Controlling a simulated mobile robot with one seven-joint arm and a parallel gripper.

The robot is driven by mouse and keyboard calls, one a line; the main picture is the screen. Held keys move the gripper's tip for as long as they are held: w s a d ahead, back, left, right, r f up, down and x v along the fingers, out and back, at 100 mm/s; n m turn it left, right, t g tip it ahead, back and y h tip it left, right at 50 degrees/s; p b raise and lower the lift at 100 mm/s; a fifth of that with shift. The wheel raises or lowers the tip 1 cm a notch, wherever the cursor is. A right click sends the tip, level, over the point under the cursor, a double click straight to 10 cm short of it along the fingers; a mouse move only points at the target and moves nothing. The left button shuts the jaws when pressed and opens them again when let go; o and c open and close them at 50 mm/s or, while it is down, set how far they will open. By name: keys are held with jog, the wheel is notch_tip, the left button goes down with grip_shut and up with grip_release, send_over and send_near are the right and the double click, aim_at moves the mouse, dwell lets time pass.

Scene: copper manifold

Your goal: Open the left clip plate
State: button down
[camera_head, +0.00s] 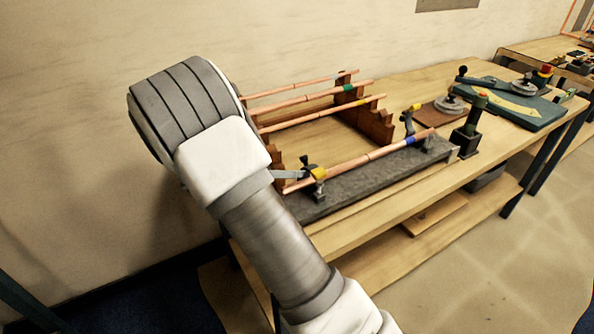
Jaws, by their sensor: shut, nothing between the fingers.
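The left clip (316,174) stands at the near left end of the grey stone-like block (375,180). My gripper (299,175) shows only as a thin grey end reaching from behind my arm. It is shut and empty, with its tip right at the left side of the clip. Contact is not clear at this size. My arm hides the rest of the gripper and the block's left end.
The right clip (408,119) stands with its yellow-tipped part raised. A wooden rack (377,124) behind holds several copper pipes. The table front (400,208) is clear.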

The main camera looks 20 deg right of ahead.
jog(key=shift+w+r+p, duration=0.1)
jog(key=shift+r+p, duration=0.1)
jog(key=shift+p, duration=0.5)
jog(key=p, duration=0.1)
jog(key=n+p, duration=0.1)
jog(key=p, duration=0.1)
jog(key=shift+w+r+g, duration=0.25)
jog(key=shift+r+g, duration=0.05)
jog(key=shift+g, duration=0.1)
jog(key=n+p, duration=0.1)
jog(key=w+n+h+p, duration=0.1)
jog(key=p, duration=0.1)
jog(key=shift+a+r+g, duration=0.15)
jog(key=shift+g, duration=0.15)
jog(key=shift+w+a+n+g+p, duration=0.1)
jog(key=shift+w+n+g+p, duration=0.25)
jog(key=shift+n+p, duration=0.55)
jog(key=shift+w, duration=0.35)
jog(key=shift+w+a+f+h, duration=0.1)
jog(key=shift+w+f+h, duration=0.1)
jog(key=shift+h, duration=0.1)
